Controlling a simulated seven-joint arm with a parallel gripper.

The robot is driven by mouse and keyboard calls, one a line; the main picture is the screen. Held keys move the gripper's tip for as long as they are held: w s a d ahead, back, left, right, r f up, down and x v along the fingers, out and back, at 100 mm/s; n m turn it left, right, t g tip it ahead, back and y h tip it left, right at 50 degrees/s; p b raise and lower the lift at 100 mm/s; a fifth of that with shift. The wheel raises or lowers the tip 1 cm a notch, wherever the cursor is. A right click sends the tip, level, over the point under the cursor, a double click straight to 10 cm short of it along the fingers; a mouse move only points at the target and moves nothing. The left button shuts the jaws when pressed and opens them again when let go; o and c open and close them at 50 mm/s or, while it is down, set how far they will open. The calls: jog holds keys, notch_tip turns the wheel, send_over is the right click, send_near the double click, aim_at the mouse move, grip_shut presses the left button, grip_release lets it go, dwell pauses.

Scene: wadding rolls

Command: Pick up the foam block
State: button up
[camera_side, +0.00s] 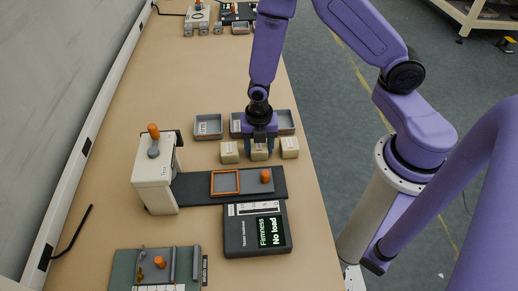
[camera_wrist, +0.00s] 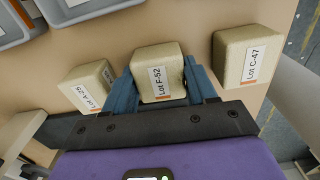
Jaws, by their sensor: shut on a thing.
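Three cream foam blocks stand in a row on the table. The middle one, labelled Lot F-52 (camera_wrist: 158,62), is between the blue fingers of my gripper (camera_wrist: 163,84), which is shut on it. In the side view my gripper (camera_side: 259,145) reaches down from above onto this middle block (camera_side: 259,155). It appears to be at table level; a gap beneath it cannot be made out. Another block (camera_side: 229,152), labelled Lot A-25 (camera_wrist: 88,84), is to its left. The block labelled Lot C-47 (camera_wrist: 246,56) is to its right and also shows in the side view (camera_side: 289,147).
Grey trays (camera_side: 208,126) stand behind the blocks. In front are a dark plate with an orange frame (camera_side: 225,182), a white tester (camera_side: 155,172) with an orange-knobbed lever, and a display box (camera_side: 235,243) reading "Firmness No load". Bare table lies left of the trays.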

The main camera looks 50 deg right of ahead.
aim_at(259, 146)
jog(key=shift+r, duration=0.15)
jog(key=shift+r, duration=0.45)
notch_tip(259, 146, up, 2)
jog(key=shift+r, duration=0.1)
jog(key=s+d+r, duration=0.3)
jog(key=s+r, duration=0.7)
jog(key=s, duration=0.3)
jog(key=w+a+f, duration=0.4)
jog(key=w+a, duration=0.9)
jog(key=a, duration=0.4)
jog(key=shift+s+a+f, duration=0.15)
jog(key=shift+f, duration=1.15)
jog(key=shift+s+a+f, duration=0.1)
jog(key=shift+f, duration=1.15)
jog(key=shift+f, duration=0.9)
